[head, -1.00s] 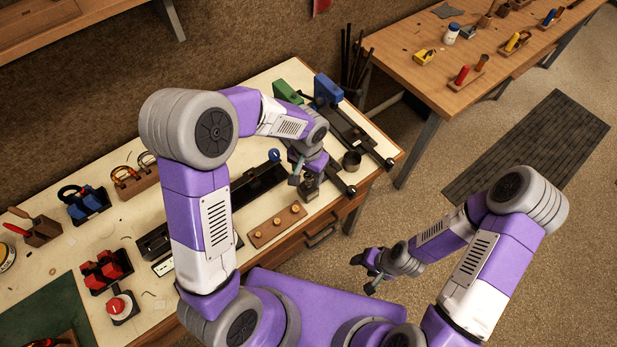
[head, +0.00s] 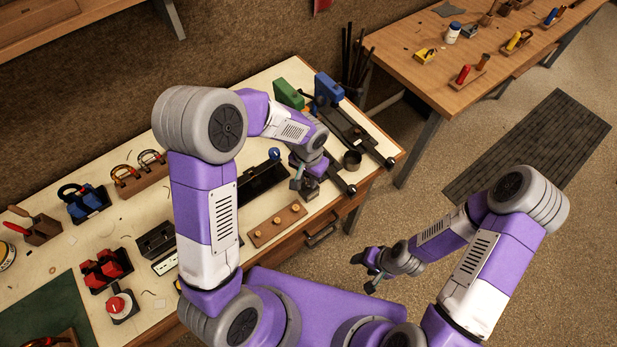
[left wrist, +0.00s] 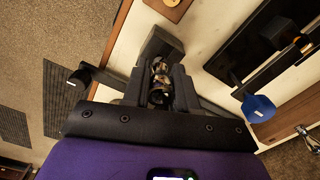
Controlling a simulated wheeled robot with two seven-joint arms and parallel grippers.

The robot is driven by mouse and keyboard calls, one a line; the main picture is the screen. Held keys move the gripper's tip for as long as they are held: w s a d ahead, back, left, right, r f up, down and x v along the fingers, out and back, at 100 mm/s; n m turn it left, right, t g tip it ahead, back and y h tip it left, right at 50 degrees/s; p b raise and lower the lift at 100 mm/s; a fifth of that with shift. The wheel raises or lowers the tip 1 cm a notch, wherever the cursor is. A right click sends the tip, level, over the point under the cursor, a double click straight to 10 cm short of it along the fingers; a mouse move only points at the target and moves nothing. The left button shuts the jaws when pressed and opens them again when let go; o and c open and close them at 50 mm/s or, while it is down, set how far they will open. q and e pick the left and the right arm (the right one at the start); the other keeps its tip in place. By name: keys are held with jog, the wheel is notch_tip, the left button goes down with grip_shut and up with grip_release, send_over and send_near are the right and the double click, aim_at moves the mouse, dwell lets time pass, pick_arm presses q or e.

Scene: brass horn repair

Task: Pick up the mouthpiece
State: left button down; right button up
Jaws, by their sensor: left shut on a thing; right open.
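My left gripper (head: 303,182) is over the right front part of the cream-topped bench, pointing down. In the left wrist view its fingers (left wrist: 160,84) are shut on a small shiny metal piece, which looks like the mouthpiece (left wrist: 159,72). A dark block (left wrist: 163,42) sits right by the fingertips; I cannot tell whether the mouthpiece touches it. In the head view the mouthpiece is hidden by the gripper. My right gripper (head: 370,270) is open and empty, out over the floor beside the bench.
A wooden strip with brass pieces (head: 277,225) lies left of the left gripper, near the bench front (head: 215,262). A long black tray (head: 266,188) lies behind it. Dark bars and a dark cup (head: 352,160) are to the right. A second wooden bench (head: 440,85) stands at the back right.

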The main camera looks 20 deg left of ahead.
pick_arm(q)
notch_tip(320, 180, up, 10)
jog(key=shift+r+p, duration=0.1)
jog(key=shift+p, duration=0.3)
dwell(0.3)
notch_tip(320, 180, up, 4)
jog(key=p, duration=0.3)
dwell(0.4)
jog(key=shift+f, duration=0.25)
